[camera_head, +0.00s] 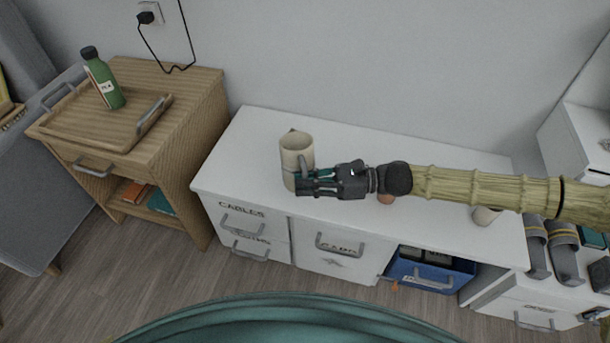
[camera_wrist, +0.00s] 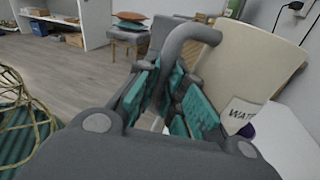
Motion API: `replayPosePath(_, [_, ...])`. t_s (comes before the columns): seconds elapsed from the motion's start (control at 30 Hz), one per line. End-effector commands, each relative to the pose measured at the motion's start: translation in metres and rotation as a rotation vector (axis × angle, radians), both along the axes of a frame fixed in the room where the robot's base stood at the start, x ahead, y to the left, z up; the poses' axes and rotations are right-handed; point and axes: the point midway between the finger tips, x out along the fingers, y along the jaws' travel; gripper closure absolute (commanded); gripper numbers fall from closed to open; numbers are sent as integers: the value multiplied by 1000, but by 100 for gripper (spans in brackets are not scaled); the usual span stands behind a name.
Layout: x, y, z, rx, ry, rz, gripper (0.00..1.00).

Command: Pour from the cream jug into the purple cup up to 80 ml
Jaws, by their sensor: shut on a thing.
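The cream jug (camera_head: 296,152) stands roughly upright over the left part of the white desk; I cannot tell whether its base touches the top. My gripper (camera_head: 306,182) is shut on the jug's handle, on the jug's right side. In the wrist view the teal finger pads of my gripper (camera_wrist: 176,98) close around the grey-looking handle (camera_wrist: 186,40). The jug's wall (camera_wrist: 250,58) fills the upper right there, with a partly hidden label. A small purple patch (camera_wrist: 248,131) shows below the jug, perhaps the purple cup; no purple cup is seen in the head view.
A pale cup (camera_head: 486,216) and a brownish round thing (camera_head: 386,199) sit by my arm, partly hidden. The white desk top (camera_head: 245,160) is clear left of the jug. A wooden cabinet (camera_head: 190,110) at left bears a tray (camera_head: 85,130) and a green bottle (camera_head: 104,82).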

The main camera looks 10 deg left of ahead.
Motion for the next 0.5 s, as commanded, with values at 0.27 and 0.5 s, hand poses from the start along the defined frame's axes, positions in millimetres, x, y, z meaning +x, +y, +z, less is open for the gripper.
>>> replayPosePath(0.27, [-4, -1, 4, -37, 71, 2, 100])
replayPosePath(0.5, [-5, -2, 2, -57, 109, 0, 100])
